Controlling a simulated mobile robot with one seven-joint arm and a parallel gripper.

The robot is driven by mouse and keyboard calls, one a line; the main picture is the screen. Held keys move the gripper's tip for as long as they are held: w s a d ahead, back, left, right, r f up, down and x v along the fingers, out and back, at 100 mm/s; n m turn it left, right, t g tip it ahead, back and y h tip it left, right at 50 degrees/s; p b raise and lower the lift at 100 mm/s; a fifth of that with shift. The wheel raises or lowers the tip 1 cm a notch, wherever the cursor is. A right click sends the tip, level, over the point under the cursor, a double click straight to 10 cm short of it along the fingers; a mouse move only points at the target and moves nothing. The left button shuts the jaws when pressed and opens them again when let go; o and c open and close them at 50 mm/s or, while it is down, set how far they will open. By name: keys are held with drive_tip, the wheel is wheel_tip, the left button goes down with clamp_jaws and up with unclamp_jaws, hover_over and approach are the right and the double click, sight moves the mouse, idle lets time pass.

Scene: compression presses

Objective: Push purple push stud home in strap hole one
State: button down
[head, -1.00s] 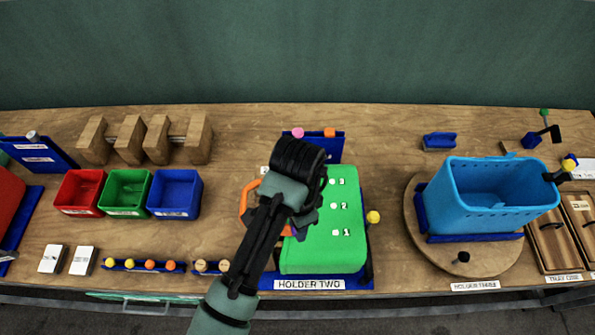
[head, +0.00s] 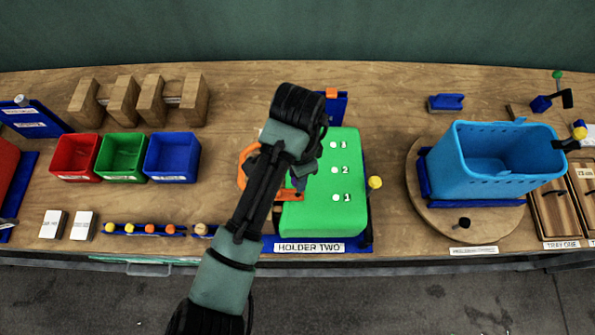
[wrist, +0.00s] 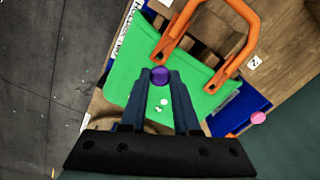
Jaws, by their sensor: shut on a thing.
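A purple push stud (wrist: 160,76) sits between the fingertips of my gripper (wrist: 159,80) in the wrist view, and the jaws are shut on it. The green bag (head: 318,215) with an orange handle (head: 245,170) lies in the holder marked HOLDER TWO (head: 310,247). White round spots numbered 1, 2 and 3 run along its face; the spot at number one (head: 334,197) is nearest the front. In the head view my gripper (head: 300,183) is over the bag's left part, left of the numbered spots. The stud is hidden there. I cannot tell whether it touches the bag.
A yellow knob (head: 375,182) sticks out right of the bag. A blue basket (head: 490,165) stands on a round board at right. Red, green and blue bins (head: 172,158) stand at left. A blue rack (head: 145,230) of small round pieces lies at the front left.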

drive_tip(key=shift+f+b, duration=1.4)
drive_tip(key=shift+f, duration=0.85)
drive_tip(key=shift+p, duration=0.5)
drive_tip(key=shift+f+b, duration=0.9)
drive_tip(key=shift+f, duration=0.65)
drive_tip(key=c, duration=0.6)
unclamp_jaws()
drive_tip(key=shift+o, duration=0.2)
drive_tip(key=shift+r, duration=0.1)
wheel_tip(320, 180, up, 13)
drive_tip(key=p, duration=0.3)
